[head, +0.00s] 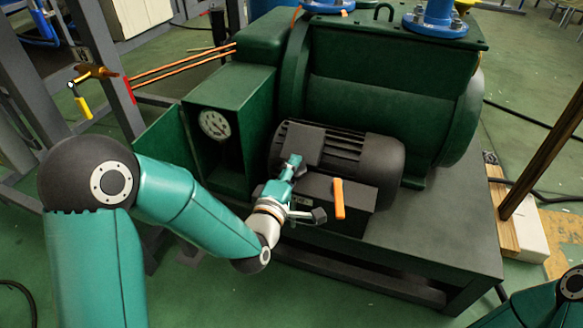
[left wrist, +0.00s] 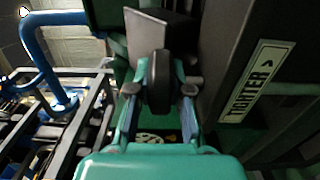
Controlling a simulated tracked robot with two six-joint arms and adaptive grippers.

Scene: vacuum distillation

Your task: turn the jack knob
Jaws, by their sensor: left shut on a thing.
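The jack knob (left wrist: 158,82) is a dark, upright, rounded piece in the left wrist view, in front of a grey block. My left gripper (left wrist: 159,92) has one finger on each side of it and is shut on it. In the head view my left gripper (head: 305,189) is at the near side of the green machine, below the black motor. The knob is hard to make out there. A plate reading "TIGHTER" with an arrow (left wrist: 257,82) is right of the knob in the left wrist view. My right gripper is out of view.
The black finned motor (head: 370,160) sits just above my left gripper. An orange handle (head: 338,198) stands close to its right. A box with a round gauge (head: 214,124) is to the left. A wooden post (head: 548,150) rises at the right.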

